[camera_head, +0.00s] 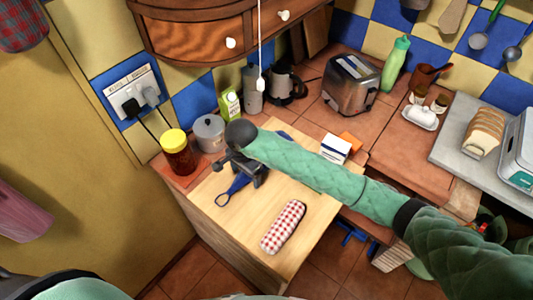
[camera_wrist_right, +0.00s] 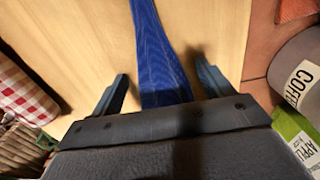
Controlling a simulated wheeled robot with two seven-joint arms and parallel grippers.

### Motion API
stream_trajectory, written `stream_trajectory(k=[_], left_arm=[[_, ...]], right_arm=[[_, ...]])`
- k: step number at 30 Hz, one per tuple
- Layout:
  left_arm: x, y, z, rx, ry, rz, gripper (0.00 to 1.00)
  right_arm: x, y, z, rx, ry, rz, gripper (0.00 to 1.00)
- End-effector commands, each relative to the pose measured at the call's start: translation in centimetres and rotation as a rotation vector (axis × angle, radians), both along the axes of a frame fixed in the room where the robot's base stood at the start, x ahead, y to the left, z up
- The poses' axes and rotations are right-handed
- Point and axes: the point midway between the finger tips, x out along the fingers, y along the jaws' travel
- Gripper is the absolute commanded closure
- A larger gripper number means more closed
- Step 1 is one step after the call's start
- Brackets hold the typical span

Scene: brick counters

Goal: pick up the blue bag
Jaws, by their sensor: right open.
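The blue bag (camera_head: 238,185) lies on the wooden counter top, partly hidden under my right gripper and arm in the head view. A loop shows at its near left end. In the right wrist view the blue bag (camera_wrist_right: 160,50) is a long, narrow blue strip running between the fingers. My right gripper (camera_head: 243,172) is over the bag. Its fingers (camera_wrist_right: 163,78) are open, one on each side of the strip, with gaps to both. I cannot tell how far the fingertips are above the wood. My left gripper is not in view.
A red-checked cloth roll (camera_head: 283,227) lies near the counter's front. A red-brown jar with a yellow lid (camera_head: 178,152), a grey canister (camera_head: 209,133) and a green carton (camera_head: 230,104) stand behind and left. A white box (camera_head: 336,149) is beyond my arm.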

Motion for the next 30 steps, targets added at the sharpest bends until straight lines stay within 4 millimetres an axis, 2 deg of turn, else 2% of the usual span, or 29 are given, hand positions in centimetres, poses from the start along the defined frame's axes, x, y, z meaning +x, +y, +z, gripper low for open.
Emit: stream_trajectory(k=[3,10,20,23,29,30], left_arm=[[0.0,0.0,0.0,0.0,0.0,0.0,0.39],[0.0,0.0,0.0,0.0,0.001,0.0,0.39],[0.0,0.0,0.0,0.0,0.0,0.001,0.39],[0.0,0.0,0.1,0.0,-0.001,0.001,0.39],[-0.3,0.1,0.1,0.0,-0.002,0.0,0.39],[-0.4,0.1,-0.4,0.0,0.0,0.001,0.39]], right_arm=[[0.0,0.0,0.0,0.0,0.0,0.0,0.23],[0.0,0.0,0.0,0.0,0.0,0.0,0.67],[0.0,0.0,0.4,-0.001,-0.001,0.0,0.68],[0.1,0.0,1.2,0.0,-0.002,0.0,0.68],[0.2,0.0,4.4,-0.001,-0.006,0.002,0.68],[0.4,-1.1,4.5,-0.003,-0.004,-0.001,0.68]])
